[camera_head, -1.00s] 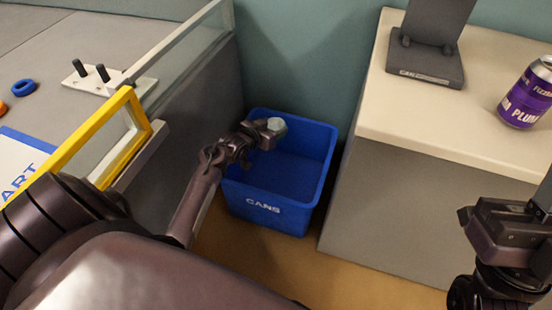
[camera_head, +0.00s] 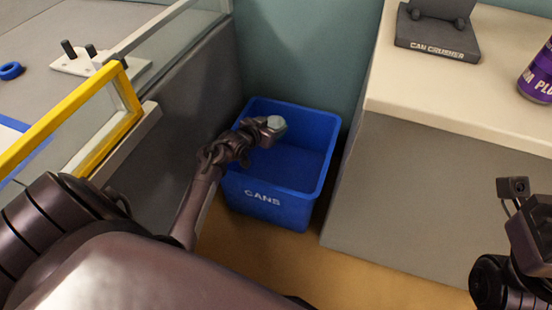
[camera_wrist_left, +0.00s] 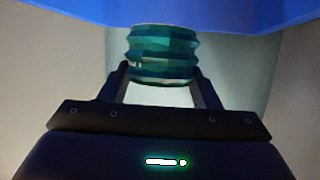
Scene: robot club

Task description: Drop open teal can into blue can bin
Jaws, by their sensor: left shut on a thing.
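The blue bin (camera_head: 262,197) marked CANS stands on the floor between the grey panel and the counter. My left gripper (camera_head: 264,131) is over the bin's opening, near its back left part. It is shut on the teal can, whose pale end (camera_head: 277,124) shows in the head view. In the left wrist view the teal can (camera_wrist_left: 163,52) looks crumpled and banded, held between the two fingers (camera_wrist_left: 163,80). The blue bin wall (camera_wrist_left: 60,15) shows behind it. My right arm (camera_head: 530,235) is at the lower right edge, and its fingers cannot be made out.
The beige counter (camera_head: 430,95) at the right carries a dark can crusher (camera_head: 438,40) and a purple can (camera_head: 541,75). At the left are a yellow-edged frame (camera_head: 125,95), a glass panel and a table with a blue ring (camera_head: 11,70). The bin's interior looks empty.

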